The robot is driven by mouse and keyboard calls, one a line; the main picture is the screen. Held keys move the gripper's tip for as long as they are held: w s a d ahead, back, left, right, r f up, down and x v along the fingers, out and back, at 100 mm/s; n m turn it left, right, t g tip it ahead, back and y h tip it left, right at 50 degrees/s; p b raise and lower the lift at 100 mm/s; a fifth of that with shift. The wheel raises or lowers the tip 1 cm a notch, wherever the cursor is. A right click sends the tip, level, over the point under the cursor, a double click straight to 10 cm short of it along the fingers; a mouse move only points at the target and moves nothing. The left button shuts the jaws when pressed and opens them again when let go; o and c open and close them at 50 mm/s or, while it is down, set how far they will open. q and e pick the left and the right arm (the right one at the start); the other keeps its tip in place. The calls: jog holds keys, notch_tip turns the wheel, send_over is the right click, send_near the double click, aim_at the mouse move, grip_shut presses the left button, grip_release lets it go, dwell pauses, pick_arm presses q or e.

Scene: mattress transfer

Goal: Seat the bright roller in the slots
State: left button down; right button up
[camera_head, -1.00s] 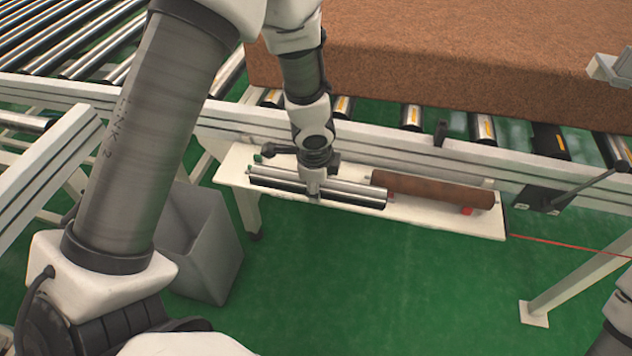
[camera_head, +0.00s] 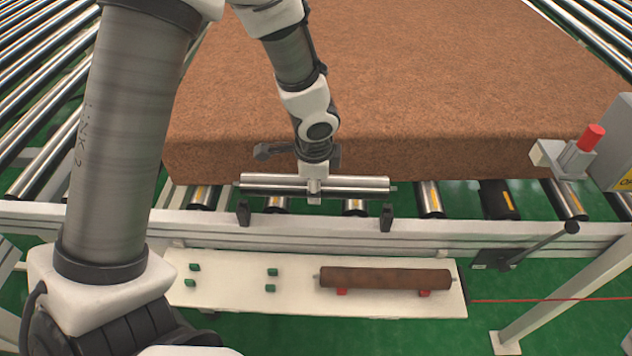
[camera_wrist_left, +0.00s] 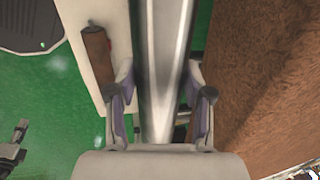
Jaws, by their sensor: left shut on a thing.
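My left gripper (camera_head: 314,190) is shut on the bright roller (camera_head: 355,184) around its middle. The roller is shiny metal and lies nearly level across the picture, above the conveyor's near rail. The two black slot brackets, the left one (camera_head: 243,213) and the right one (camera_head: 387,217), stand on that rail, lower in the picture and apart from the roller. In the left wrist view the roller (camera_wrist_left: 163,60) runs between the two fingers of the gripper (camera_wrist_left: 166,105). My right gripper is not in view.
A big brown mattress (camera_head: 420,80) lies on the conveyor just behind the roller. A white shelf (camera_head: 230,300) below holds a rusty brown roller (camera_head: 385,279) on red supports, beside empty green supports (camera_head: 272,271). A black lever (camera_head: 540,245) and a red button (camera_head: 591,137) are at right.

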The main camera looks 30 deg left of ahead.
pick_arm(q)
jog(key=shift+w+a+f+b, duration=0.15)
jog(key=shift+f+b, duration=0.25)
jog(key=shift+f, duration=0.2)
notch_tip(320, 180, down, 5)
jog(key=b, duration=0.4)
jog(key=shift+r+b, duration=0.1)
jog(key=shift+b, duration=0.3)
jog(key=shift+f+b, duration=1.55)
jog(key=shift+b, duration=0.1)
dwell(0.4)
jog(key=shift+c, duration=1.9)
grip_release()
jog(key=shift+r, duration=0.1)
notch_tip(320, 180, up, 12)
jog(key=s+d, duration=0.1)
jog(key=s, duration=0.1)
jog(key=shift+s+d, duration=0.15)
jog(key=shift+d, duration=0.05)
